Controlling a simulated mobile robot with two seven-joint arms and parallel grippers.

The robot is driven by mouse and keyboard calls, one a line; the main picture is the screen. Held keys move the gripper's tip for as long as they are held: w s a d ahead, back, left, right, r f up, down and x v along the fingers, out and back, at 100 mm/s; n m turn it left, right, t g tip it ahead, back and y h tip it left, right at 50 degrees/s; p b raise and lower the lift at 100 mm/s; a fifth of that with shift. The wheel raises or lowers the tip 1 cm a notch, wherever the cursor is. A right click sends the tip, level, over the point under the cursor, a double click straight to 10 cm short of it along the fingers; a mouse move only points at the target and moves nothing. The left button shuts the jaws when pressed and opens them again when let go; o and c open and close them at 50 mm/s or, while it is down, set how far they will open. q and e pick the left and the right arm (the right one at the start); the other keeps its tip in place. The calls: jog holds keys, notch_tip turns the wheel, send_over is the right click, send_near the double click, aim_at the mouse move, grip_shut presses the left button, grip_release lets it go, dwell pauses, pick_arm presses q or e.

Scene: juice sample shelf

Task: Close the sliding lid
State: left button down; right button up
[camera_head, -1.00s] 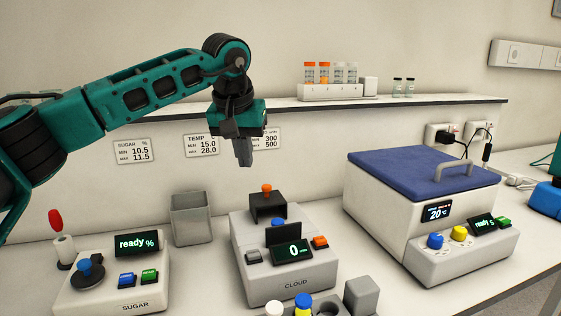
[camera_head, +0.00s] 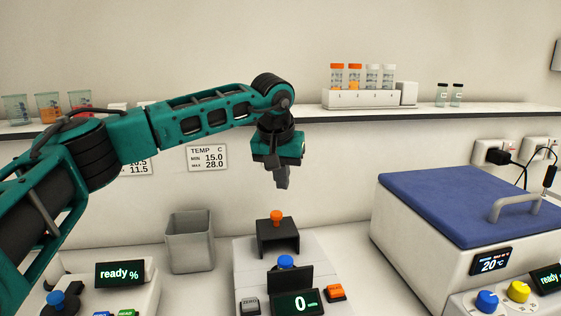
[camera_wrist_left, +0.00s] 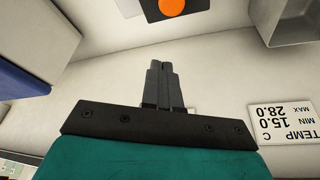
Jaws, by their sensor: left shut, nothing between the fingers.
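The cloudiness meter (camera_head: 245,262) stands on the bench, with a black hood-like sliding lid (camera_head: 290,240) and an orange knob (camera_head: 276,216) on its top. A blue knob (camera_head: 286,262) shows in front of the hood, behind a raised dark panel (camera_head: 290,282). My left gripper (camera_head: 282,184) points down above the orange knob, shut and empty, apart from it. In the left wrist view the shut fingers (camera_wrist_left: 160,68) point toward the orange knob (camera_wrist_left: 173,6) on the dark lid (camera_wrist_left: 152,12), which is cut by the top edge. My right gripper is out of view.
A box with a blue lid (camera_head: 440,205) and grey handle stands right. A grey open bin (camera_head: 190,240) is left of the meter. Behind, a shelf (camera_head: 330,112) holds a vial rack (camera_head: 360,98), small vials and cups (camera_head: 48,108). The sugar meter (camera_head: 140,295) is front left.

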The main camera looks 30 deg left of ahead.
aim_at(277, 230)
pick_arm(q)
jog(key=shift+s+d+f, duration=0.15)
jog(key=shift+s+f, duration=0.55)
jog(key=shift+f, duration=0.15)
jog(key=shift+s+d+f, duration=0.1)
jog(key=shift+s+f, duration=0.6)
jog(key=shift+f, duration=0.15)
